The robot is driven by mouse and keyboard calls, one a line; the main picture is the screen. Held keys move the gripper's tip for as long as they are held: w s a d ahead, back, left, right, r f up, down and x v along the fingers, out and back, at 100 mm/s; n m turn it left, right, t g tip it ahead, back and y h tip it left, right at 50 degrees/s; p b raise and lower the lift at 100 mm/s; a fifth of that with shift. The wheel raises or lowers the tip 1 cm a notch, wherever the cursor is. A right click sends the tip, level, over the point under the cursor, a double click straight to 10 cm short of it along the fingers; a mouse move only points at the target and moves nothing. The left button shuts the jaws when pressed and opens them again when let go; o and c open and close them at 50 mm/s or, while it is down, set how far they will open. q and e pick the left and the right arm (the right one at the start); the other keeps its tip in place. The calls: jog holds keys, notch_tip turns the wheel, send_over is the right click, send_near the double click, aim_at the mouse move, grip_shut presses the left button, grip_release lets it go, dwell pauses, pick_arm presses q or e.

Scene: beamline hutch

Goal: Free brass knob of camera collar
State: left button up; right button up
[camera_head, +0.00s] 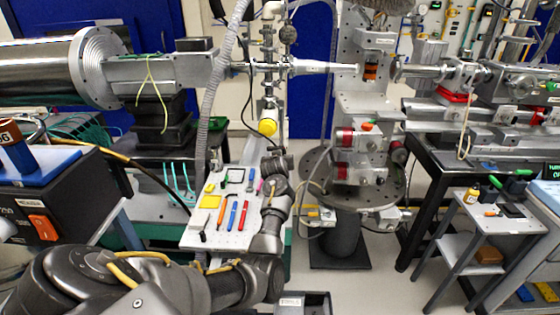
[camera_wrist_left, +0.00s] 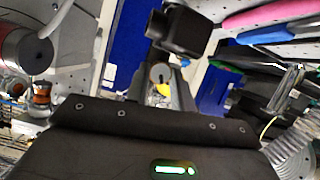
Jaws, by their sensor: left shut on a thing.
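My left arm comes up from the bottom left of the head view, and its gripper (camera_head: 272,145) is just below a yellow round end (camera_head: 267,127) on the upright beamline assembly. In the left wrist view the two dark fingers of the left gripper (camera_wrist_left: 161,90) point away from me. A small round pale knob (camera_wrist_left: 160,73) shows at their tips, and the fingers are shut on it. Its brass colour is hard to make out. A black block-shaped camera body (camera_wrist_left: 180,33) stands just beyond the fingertips. The collar is mostly hidden. My right gripper is out of view.
A pegboard tool tray (camera_head: 225,240) with several tools lies left of my forearm. A round stage (camera_head: 350,185) with red-faced devices stands to the right. A grey corrugated hose (camera_head: 208,115) hangs close to the left. A small cart (camera_head: 490,220) stands at far right.

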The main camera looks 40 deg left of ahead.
pick_arm(q)
jog(key=shift+a+n+t+h+b, duration=0.1)
jog(key=shift+n+t+h+b, duration=0.25)
jog(key=shift+n+h, duration=0.2)
jog(key=shift+s, duration=0.1)
jog(key=o, duration=1)
jog(key=p+v, duration=1)
jog(key=p, duration=0.1)
jog(key=shift+s+d, duration=0.2)
jog(key=shift+s, duration=0.1)
jog(key=shift+r, duration=0.15)
